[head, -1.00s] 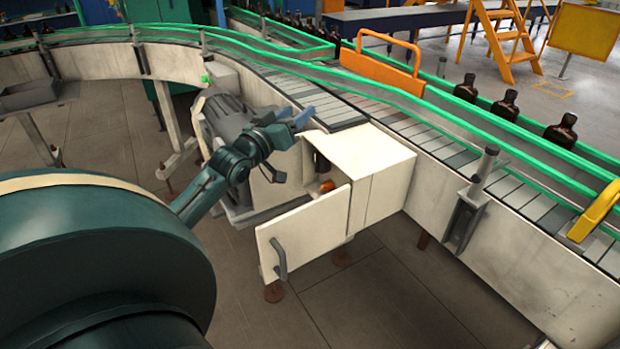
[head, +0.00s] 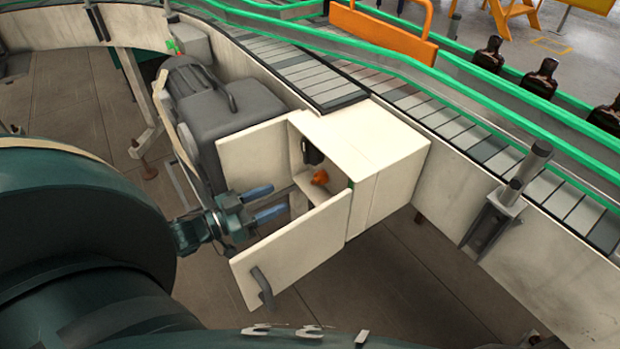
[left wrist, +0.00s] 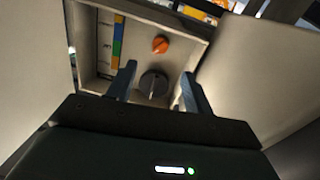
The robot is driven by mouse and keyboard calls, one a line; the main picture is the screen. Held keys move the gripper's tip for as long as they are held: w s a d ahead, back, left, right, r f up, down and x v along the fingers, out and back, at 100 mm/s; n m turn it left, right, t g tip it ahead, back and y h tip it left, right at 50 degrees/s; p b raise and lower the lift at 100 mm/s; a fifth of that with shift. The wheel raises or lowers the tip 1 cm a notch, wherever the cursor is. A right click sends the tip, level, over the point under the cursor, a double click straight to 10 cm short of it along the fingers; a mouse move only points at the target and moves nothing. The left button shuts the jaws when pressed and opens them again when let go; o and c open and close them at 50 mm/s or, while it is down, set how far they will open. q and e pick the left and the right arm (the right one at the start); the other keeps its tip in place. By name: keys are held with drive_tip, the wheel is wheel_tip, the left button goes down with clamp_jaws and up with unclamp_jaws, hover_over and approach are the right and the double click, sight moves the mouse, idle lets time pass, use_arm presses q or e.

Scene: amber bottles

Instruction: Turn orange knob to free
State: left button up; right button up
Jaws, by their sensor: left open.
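The orange knob (head: 320,177) sits inside the open cream control box (head: 375,150). In the left wrist view the orange knob (left wrist: 160,44) is on the box's back panel, above a dark grey knob (left wrist: 153,84). A strip with coloured bands (left wrist: 117,45) runs left of the knobs; its lettering is too small to read. My left gripper (head: 268,202) is open and empty in front of the box, its blue fingers pointing toward the opening. In the left wrist view its fingers (left wrist: 158,80) frame the dark knob, and the orange knob lies beyond them. My right gripper is not in view.
The box's two doors stand open: one with a grey handle (head: 295,250) in front, another (head: 255,155) behind my gripper. A grey motor (head: 215,110) stands at the left. The conveyor (head: 310,75) runs behind, with several amber bottles (head: 538,78) at right.

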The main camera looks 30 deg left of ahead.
sight(313, 181)
use_arm(q)
drive_tip(key=x, duration=1.1)
drive_tip(key=shift+a, duration=0.1)
drive_tip(key=c, duration=1)
drive_tip(key=shift+o, duration=0.2)
drive_tip(key=shift+m, duration=0.6)
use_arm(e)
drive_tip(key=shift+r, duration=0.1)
use_arm(q)
drive_tip(key=shift+m+p, duration=0.4)
drive_tip(key=shift+m, duration=0.7)
drive_tip(key=m, duration=0.2)
drive_tip(key=shift+m, duration=0.4)
drive_tip(key=shift+m+y+p, duration=0.3)
drive_tip(key=shift+m+y, duration=0.1)
drive_tip(key=shift+m, duration=1.8)
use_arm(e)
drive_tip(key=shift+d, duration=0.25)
